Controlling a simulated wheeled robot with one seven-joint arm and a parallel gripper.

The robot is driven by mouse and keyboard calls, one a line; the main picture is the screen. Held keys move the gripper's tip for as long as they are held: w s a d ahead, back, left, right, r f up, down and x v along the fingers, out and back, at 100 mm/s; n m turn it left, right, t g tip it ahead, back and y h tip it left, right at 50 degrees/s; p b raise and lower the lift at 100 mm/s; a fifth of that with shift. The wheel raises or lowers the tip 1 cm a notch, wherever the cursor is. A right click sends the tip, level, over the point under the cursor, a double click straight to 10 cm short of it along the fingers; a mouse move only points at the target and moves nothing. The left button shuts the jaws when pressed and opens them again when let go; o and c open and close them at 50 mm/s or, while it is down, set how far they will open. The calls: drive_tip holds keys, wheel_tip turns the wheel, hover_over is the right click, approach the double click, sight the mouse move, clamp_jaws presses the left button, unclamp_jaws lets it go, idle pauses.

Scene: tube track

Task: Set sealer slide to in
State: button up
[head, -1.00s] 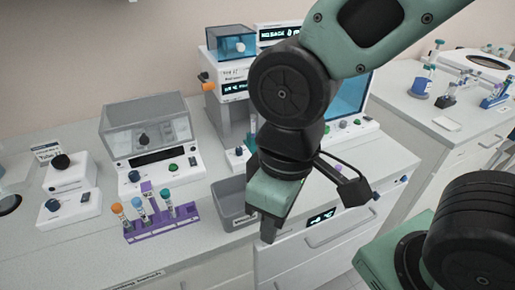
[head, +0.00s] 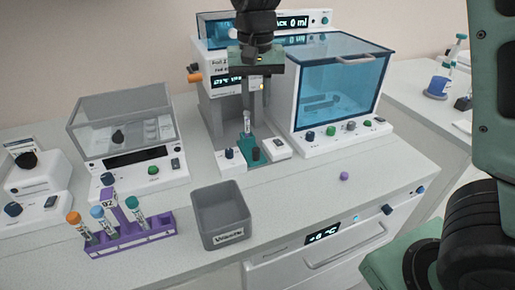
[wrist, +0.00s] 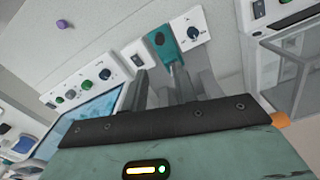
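The sealer (head: 222,100) is a tall white and grey machine at the middle of the counter in the head view. Its teal slide (head: 254,150) sticks out at the front base, with a dark knob on it and a clear tube (head: 247,123) standing upright behind the knob. The slide also shows in the wrist view (wrist: 160,50). My gripper (head: 254,97) hangs in front of the sealer's upper part, above the slide. In the wrist view its two grey fingers (wrist: 162,88) stand apart, with nothing seen between them except the slide beyond.
A blue-windowed cabinet (head: 342,90) stands close right of the sealer. A grey bin (head: 220,215), a purple tube rack (head: 125,232) and a clear-lidded device (head: 125,135) are to the left. A purple cap (head: 344,176) lies on the clear counter at the front right.

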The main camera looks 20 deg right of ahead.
sight(256, 148)
wheel_tip(256, 148, down, 15)
drive_tip(key=shift+f, duration=0.1)
idle(0.3)
clamp_jaws()
